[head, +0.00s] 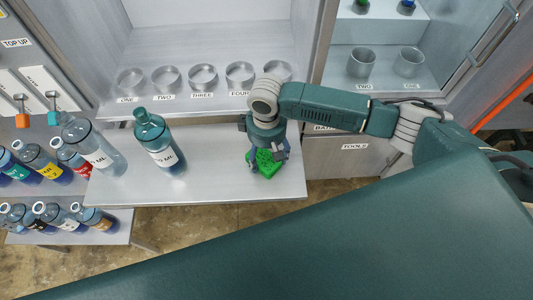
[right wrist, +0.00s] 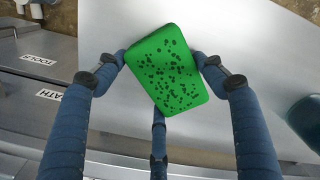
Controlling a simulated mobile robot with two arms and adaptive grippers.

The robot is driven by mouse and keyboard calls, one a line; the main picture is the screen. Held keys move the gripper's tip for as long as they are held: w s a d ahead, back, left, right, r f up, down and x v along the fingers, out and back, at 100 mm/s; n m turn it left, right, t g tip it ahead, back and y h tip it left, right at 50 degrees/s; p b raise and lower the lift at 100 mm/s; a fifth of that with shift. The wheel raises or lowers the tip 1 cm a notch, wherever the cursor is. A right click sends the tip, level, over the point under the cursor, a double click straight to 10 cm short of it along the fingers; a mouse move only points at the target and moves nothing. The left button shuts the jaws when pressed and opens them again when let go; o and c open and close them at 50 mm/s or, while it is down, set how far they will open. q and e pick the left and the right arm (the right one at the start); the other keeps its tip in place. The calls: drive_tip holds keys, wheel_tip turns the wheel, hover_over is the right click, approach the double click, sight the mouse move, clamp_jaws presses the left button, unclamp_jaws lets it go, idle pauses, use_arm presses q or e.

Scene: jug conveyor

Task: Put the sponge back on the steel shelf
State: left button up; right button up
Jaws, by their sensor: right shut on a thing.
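The green sponge (right wrist: 166,72) with dark speckles is between the fingers of my right gripper (right wrist: 162,68) in the right wrist view. The gripper is shut on it, and the sponge sits tilted in the fingers. In the head view my right gripper (head: 267,158) points down over the right end of the steel shelf (head: 215,175), and the sponge (head: 265,161) shows partly under it. I cannot tell whether the sponge touches the shelf surface. My left gripper is not in view.
A blue-tinted bottle (head: 158,143) stands on the steel shelf left of the gripper. Several steel cups (head: 202,77) stand in a labelled row behind. More bottles (head: 92,145) are at the left. The shelf between the bottle and my right gripper is clear.

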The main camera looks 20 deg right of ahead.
sight(266, 155)
drive_tip(key=o, duration=1)
drive_tip(key=shift+f, duration=0.1)
drive_tip(key=shift+c, duration=0.2)
wheel_tip(266, 155, up, 12)
drive_tip(key=b, duration=0.1)
